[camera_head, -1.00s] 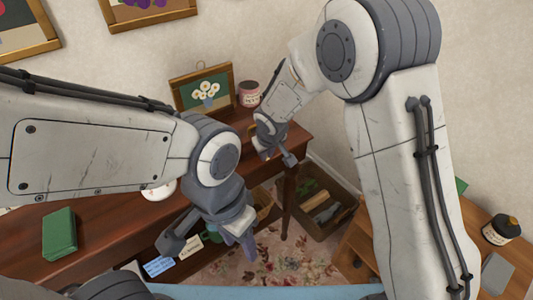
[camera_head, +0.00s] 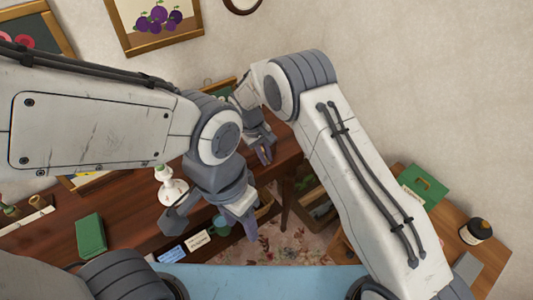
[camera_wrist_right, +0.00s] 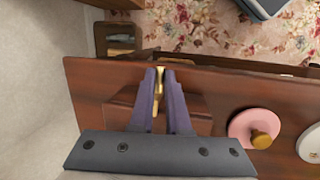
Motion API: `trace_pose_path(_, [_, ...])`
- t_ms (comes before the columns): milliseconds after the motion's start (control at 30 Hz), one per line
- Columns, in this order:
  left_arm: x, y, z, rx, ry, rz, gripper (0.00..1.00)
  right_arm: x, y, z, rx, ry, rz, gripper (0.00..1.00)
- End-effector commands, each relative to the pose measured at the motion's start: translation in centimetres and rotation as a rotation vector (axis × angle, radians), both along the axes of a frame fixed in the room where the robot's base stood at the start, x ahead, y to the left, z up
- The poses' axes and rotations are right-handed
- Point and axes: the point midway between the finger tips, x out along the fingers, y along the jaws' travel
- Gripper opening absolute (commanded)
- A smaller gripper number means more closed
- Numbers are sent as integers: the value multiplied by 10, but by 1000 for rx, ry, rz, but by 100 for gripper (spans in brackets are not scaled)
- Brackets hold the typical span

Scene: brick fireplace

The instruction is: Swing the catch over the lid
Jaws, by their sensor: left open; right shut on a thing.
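In the right wrist view, a small brass catch (camera_wrist_right: 159,80) stands between the fingertips of my right gripper (camera_wrist_right: 160,75), which is shut on it. A dark brown wooden box shape (camera_wrist_right: 118,108) lies under the fingers, partly hidden by them; I cannot tell its lid apart from the rest. In the head view, my right gripper (camera_head: 262,152) is at the far right end of the brown table, and the catch is too small to make out there. My left gripper (camera_head: 212,222) is open and empty, near the table's front edge.
The brown table (camera_head: 130,225) carries a green book (camera_head: 90,235) and a white candlestick (camera_head: 171,187). A pink round thing with a brass knob (camera_wrist_right: 262,138) stands beside the box shape. A second table at right holds a dark jar (camera_head: 476,232) and a green box (camera_head: 424,185).

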Motion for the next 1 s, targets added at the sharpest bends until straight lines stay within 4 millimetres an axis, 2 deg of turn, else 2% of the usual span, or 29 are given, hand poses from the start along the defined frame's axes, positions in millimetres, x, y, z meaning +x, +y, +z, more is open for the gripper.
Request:
trace_pose_path(400, [0, 0, 0, 0, 0, 0, 50, 5, 4, 5, -86, 119, 0, 0])
trace_pose_path(967, [0, 0, 0, 0, 0, 0, 50, 5, 4, 7, -100, 136, 0, 0])
trace_pose_path(1000, [0, 0, 0, 0, 0, 0, 50, 5, 4, 7, -100, 136, 0, 30])
